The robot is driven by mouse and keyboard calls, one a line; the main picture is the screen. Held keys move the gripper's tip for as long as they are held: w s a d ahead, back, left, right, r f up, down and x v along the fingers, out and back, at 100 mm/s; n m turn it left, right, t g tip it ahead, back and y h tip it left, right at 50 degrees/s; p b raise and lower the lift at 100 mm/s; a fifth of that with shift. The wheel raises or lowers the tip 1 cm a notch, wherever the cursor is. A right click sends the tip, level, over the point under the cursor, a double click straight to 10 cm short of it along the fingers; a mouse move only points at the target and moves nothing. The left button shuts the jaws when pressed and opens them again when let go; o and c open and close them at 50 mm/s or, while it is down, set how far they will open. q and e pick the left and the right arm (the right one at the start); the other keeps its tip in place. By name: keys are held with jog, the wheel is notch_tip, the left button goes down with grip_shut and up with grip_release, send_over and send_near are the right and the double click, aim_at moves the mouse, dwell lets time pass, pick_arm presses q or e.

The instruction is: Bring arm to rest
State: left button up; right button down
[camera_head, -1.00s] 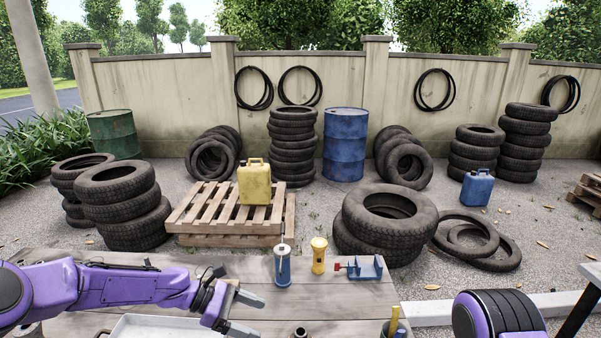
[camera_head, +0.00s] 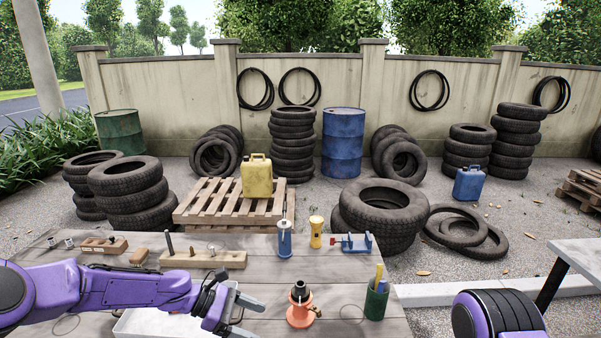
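My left gripper (camera_head: 247,317) is at the end of the purple arm that comes in from the left, low over the wooden table (camera_head: 350,276). Its two grey fingers point right and stand apart, with nothing visible between them. It is left of an orange fitting (camera_head: 300,304) with a dark top, and apart from it. A white tray (camera_head: 150,322) lies partly hidden under the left arm. Of my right arm only a purple and black part shows at the bottom right; its gripper is out of view.
A blue canister (camera_head: 284,239), a yellow flashlight (camera_head: 316,232) and a blue vise-like tool (camera_head: 355,243) stand along the far edge. A green cup (camera_head: 376,302) holds tools at right. Wooden blocks (camera_head: 203,259) lie at left. A grey surface (camera_head: 575,254) is farther right.

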pick_arm(q)
jog(key=s+a+f+m+y+b, duration=0.1)
jog(key=s+f+y+b, duration=0.1)
jog(key=s+f, duration=0.45)
jog(key=s+a+f+y+b, duration=0.1)
jog(key=s+f+y, duration=0.2)
jog(key=f, duration=0.7)
jog(key=s+a+f+m+y+b, duration=0.15)
jog(key=s+f, duration=0.25)
jog(key=f, duration=0.4)
jog(key=s+a+f+m+y+b, duration=0.3)
jog(key=s+a+f+y, duration=0.25)
jog(key=s+f, duration=0.35)
jog(key=s+a+r+m+t+y+b, duration=0.2)
jog(key=s+a+m, duration=0.3)
jog(key=s+a, duration=0.4)
jog(key=shift+s+a+r+m+t+y, duration=0.25)
jog(key=shift+s+a+m+t+y, duration=0.1)
jog(key=shift+s+t+y, duration=0.45)
